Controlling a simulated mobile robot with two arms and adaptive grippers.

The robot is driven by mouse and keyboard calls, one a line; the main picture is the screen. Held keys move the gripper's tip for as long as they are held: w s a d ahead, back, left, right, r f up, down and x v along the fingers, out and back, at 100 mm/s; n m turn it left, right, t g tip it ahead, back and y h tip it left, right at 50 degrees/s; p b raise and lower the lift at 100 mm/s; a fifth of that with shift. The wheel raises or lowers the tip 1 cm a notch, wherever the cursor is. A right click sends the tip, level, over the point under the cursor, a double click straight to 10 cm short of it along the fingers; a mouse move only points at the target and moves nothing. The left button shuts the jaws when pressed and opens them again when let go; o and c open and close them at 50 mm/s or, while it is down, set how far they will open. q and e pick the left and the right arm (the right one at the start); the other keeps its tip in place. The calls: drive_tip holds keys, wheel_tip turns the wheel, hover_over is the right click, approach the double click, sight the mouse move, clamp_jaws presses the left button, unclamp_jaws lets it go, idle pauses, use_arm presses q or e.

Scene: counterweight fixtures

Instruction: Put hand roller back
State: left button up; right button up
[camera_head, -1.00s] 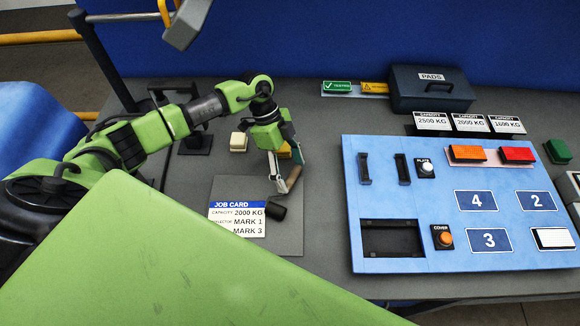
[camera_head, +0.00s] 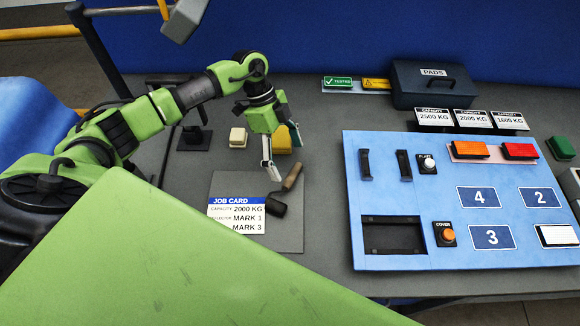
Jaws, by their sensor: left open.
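The hand roller, with a wooden handle (camera_head: 292,177) and a black roller head (camera_head: 278,205), lies on the grey mat (camera_head: 288,240) beside the job card (camera_head: 237,215). My left gripper (camera_head: 281,156) is open just above and to the left of the handle's upper end. It appears apart from the handle, with nothing between its fingers. My right gripper is not in view.
A cream block (camera_head: 238,137) and a yellow object (camera_head: 283,140), partly hidden by my gripper, are behind the mat. A black stand (camera_head: 195,137) is to the left. The blue panel (camera_head: 400,205) fills the right. A dark PADS box (camera_head: 431,90) is at the back.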

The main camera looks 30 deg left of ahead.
use_arm(q)
drive_tip(key=b+v, duration=0.2)
drive_tip(key=v, duration=0.6)
drive_tip(key=shift+a+r, duration=0.2)
drive_tip(key=shift+r, duration=0.05)
drive_tip(key=shift+f, duration=0.1)
